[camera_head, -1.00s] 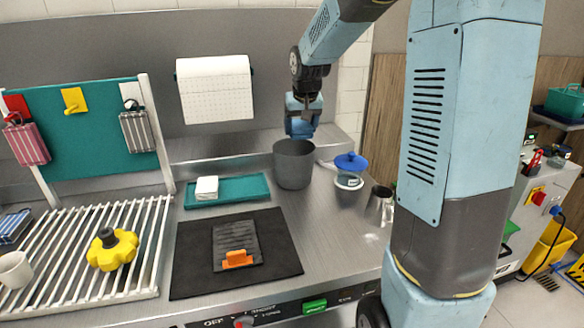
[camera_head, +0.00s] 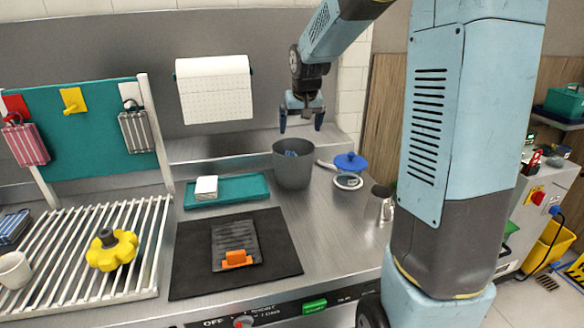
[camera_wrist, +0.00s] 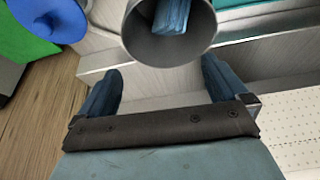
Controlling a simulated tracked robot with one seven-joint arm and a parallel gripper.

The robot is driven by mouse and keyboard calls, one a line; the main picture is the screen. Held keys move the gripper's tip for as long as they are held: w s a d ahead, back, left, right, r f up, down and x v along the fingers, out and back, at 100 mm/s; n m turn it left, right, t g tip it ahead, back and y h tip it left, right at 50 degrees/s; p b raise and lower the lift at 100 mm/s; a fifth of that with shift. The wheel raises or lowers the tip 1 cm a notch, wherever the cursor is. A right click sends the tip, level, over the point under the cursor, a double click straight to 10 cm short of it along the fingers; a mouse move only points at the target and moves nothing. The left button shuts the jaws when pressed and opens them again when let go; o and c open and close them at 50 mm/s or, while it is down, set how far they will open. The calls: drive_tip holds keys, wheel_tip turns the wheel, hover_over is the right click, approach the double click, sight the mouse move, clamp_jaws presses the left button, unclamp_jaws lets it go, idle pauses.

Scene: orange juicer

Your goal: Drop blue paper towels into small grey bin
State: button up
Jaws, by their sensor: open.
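The small grey bin (camera_head: 292,170) stands upright on the steel counter, right of the teal tray. In the wrist view the towels (camera_wrist: 171,15) sit inside the bin's round opening (camera_wrist: 168,50). My gripper (camera_head: 301,127) is open and empty above the bin, its fingers spread wide and apart from the towels. Its two fingers also show in the wrist view (camera_wrist: 161,85).
A teal tray (camera_head: 246,190) with a white block is left of the bin. A paper roll (camera_head: 214,92) hangs on the back wall. A black mat (camera_head: 195,262) lies in front.

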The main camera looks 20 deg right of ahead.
drive_tip(key=v, duration=1.3)
drive_tip(key=shift+s, duration=0.1)
drive_tip(key=s+f, duration=0.2)
drive_tip(key=s, duration=1.2)
drive_tip(key=s+f+t, duration=0.1)
drive_tip(key=s+f, duration=0.2)
drive_tip(key=s, duration=1.1)
drive_tip(key=shift+s+f+n, duration=0.25)
drive_tip(key=shift+s+n, duration=0.05)
